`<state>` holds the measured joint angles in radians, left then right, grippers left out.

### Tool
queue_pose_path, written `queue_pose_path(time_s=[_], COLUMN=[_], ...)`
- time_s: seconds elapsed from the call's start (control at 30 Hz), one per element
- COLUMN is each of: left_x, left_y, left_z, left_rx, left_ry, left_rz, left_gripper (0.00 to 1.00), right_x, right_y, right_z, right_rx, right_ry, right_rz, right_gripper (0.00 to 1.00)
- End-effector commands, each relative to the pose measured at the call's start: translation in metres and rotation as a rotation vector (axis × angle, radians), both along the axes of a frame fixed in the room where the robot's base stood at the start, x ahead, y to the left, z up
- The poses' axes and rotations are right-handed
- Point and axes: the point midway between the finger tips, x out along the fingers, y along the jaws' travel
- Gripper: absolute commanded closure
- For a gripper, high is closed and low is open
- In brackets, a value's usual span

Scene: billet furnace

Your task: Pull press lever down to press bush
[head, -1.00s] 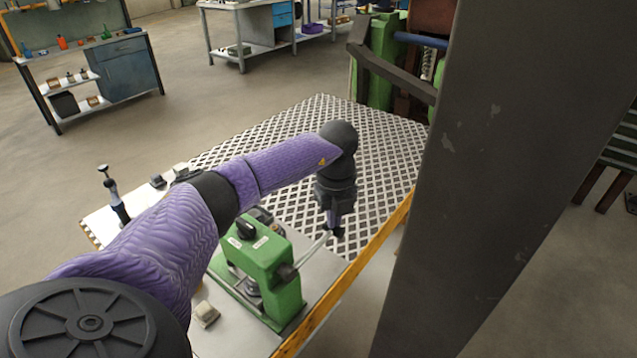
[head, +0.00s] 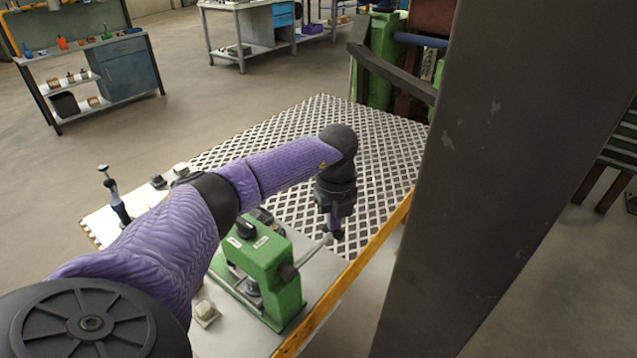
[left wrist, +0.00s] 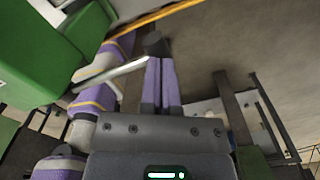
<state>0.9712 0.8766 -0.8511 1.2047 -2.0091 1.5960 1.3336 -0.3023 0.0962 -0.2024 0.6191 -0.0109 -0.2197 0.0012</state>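The green press (head: 268,262) stands on the near part of the bench. Its pale metal lever (head: 311,254) slants up and to the right from the hub on the press's right side. My left gripper (head: 335,232) points down at the lever's outer end. In the left wrist view the gripper's purple fingers (left wrist: 160,85) lie close together, and the lever (left wrist: 113,76) runs from the left to them near their tips. I see nothing held between them. Small metal parts show under the press head (head: 252,287); I cannot make out the bush. My right gripper is out of view.
A wide dark pillar (head: 500,180) stands close on the right. A patterned metal plate (head: 310,135) covers the far part of the bench, bordered by a yellow edge (head: 345,290). A small pale block (head: 205,313) lies left of the press.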

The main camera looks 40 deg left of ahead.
Motion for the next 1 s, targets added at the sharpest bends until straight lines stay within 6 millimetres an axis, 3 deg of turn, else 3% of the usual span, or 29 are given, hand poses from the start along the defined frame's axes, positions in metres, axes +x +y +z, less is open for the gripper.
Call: queue_pose_path(time_s=[0.13,0.8,1.0], left_x=[-0.001,0.000,0.000], left_y=[-0.001,0.000,0.000], left_z=[0.008,0.096,0.096], left_rx=[0.000,-0.001,0.000], left_ry=[0.004,0.000,0.002], left_rz=[-0.001,-0.001,-0.001], left_gripper=[1.00,1.00,1.00], right_x=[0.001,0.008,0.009], right_y=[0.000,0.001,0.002], right_z=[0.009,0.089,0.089], right_rx=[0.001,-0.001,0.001], right_ry=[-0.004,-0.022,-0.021], right_rz=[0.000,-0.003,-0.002], right_gripper=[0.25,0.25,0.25])
